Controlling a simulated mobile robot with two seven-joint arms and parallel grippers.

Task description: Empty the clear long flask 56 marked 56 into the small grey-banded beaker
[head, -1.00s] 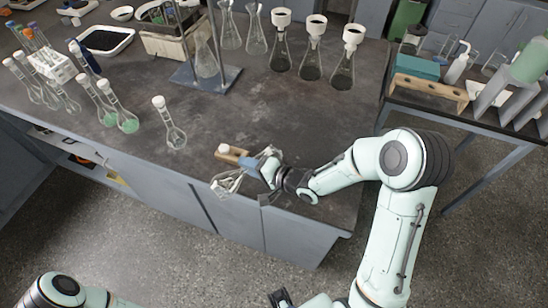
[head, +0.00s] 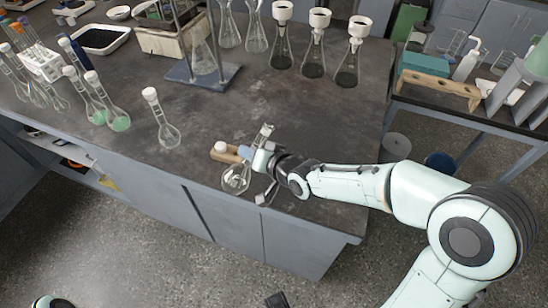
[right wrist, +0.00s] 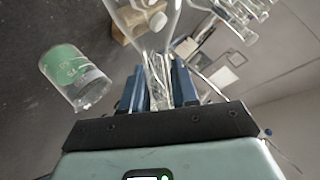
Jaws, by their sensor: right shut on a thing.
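My right gripper (head: 247,153) is shut on the neck of a clear long-necked flask (head: 236,179) near the bench's front edge. In the right wrist view the neck (right wrist: 158,75) lies between the blue fingers (right wrist: 165,88), and the bulb is cut off at the top. No 56 can be read on it. A small clear beaker (right wrist: 75,78) with a green band, not grey, shows left of the fingers. No grey-banded beaker can be made out.
A wooden block (head: 230,156) with a white stopper (head: 222,147) sits just beyond the held flask. A stoppered flask (head: 168,132) stands alone to the left. Green-filled flasks (head: 119,121), a metal stand (head: 203,75) and dark-filled flasks (head: 313,65) stand farther back. The middle of the bench is clear.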

